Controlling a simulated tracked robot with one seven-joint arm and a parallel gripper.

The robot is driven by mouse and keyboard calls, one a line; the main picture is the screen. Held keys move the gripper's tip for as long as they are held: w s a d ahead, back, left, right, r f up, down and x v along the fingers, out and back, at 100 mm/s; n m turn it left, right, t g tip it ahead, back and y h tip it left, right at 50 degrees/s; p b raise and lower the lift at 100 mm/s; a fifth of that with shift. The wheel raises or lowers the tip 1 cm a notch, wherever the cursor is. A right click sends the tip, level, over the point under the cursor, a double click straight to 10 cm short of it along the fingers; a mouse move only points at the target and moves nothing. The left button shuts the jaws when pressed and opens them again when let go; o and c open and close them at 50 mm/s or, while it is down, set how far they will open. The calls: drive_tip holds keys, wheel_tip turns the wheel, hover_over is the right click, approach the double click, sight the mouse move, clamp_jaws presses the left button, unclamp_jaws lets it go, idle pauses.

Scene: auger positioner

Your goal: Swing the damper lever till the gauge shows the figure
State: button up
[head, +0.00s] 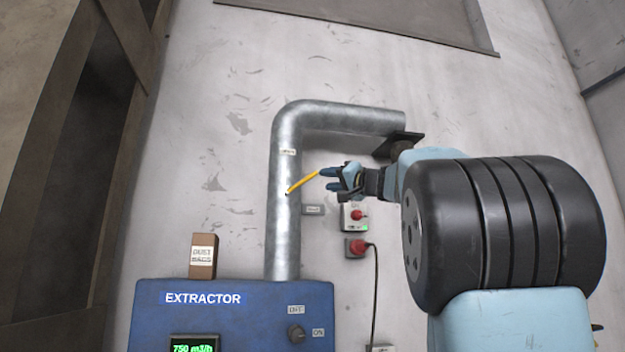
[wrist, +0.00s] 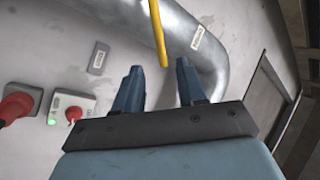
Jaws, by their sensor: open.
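The yellow damper lever (head: 303,182) is fixed at a pivot on the grey metal duct (head: 285,230) and tilts up to the right in the head view. My gripper (head: 336,179) is at the lever's free end. In the wrist view the lever (wrist: 158,32) comes down from the top, its tip just ahead of my open, empty jaws (wrist: 158,75). I cannot tell whether a finger touches it. The gauge (head: 194,346) on the blue extractor box shows green figures, apparently 750 m3/h; the frame edge cuts it off.
The blue extractor box (head: 240,300) has an OFF/ON knob (head: 296,333). A brown box labelled DUST (head: 203,258) stands on it. Right of the duct are a small grey plate (head: 313,210), a red button box (head: 357,216) and a red plug (head: 356,247) with a hanging cable.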

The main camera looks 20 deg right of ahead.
sight(311, 177)
drive_tip(key=x, duration=0.8)
drive_tip(key=shift+s, duration=0.1)
clamp_jaws()
idle(0.5)
